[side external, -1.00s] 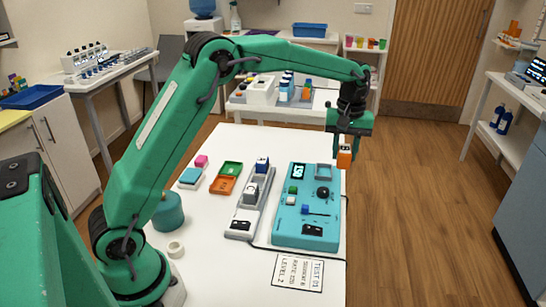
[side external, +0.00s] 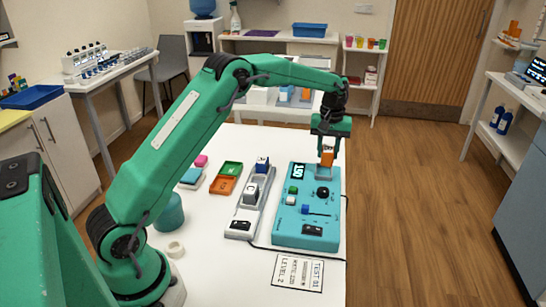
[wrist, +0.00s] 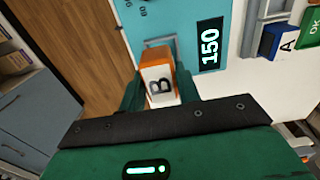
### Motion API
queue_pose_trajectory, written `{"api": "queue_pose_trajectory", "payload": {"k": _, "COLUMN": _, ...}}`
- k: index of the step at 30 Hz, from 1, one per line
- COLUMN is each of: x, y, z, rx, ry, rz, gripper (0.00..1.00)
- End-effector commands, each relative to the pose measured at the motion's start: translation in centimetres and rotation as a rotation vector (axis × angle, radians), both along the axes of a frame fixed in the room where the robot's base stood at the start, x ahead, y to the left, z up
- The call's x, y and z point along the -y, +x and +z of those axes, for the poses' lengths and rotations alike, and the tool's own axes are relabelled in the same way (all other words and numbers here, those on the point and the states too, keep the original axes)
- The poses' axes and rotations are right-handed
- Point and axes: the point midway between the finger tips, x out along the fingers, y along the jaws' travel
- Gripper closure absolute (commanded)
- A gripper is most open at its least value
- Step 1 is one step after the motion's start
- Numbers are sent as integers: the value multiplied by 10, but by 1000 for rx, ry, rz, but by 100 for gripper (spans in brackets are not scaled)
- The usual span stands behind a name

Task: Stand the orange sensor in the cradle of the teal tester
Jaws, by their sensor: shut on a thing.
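The orange sensor (side external: 327,158) is held in my gripper (side external: 328,150), above the far right end of the teal tester (side external: 290,227). In the wrist view the sensor (wrist: 159,82) shows a white face marked B, between the two green fingers of my gripper (wrist: 160,92). The tester (wrist: 185,14) shows beyond it, with a dark display (wrist: 208,44) reading 150. I cannot tell whether the sensor touches the cradle.
A grey rack (side external: 240,226) left of the tester holds a blue block (side external: 262,163) and a pale block. Green (side external: 231,169) and orange (side external: 223,185) trays lie further left. A printed card (side external: 298,273) lies at the front. The floor right of the table is clear.

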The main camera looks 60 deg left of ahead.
Motion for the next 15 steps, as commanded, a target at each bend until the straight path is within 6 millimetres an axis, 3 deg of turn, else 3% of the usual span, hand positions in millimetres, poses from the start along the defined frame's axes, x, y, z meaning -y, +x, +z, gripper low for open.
{"api": "queue_pose_trajectory", "payload": {"k": 5, "x": -12, "y": 5, "z": -7, "rx": 1, "ry": 0, "rz": 0, "gripper": 92}}
{"api": "queue_pose_trajectory", "payload": {"k": 15, "x": -12, "y": 5, "z": -17, "rx": -1, "ry": -1, "rz": -1, "gripper": 92}}
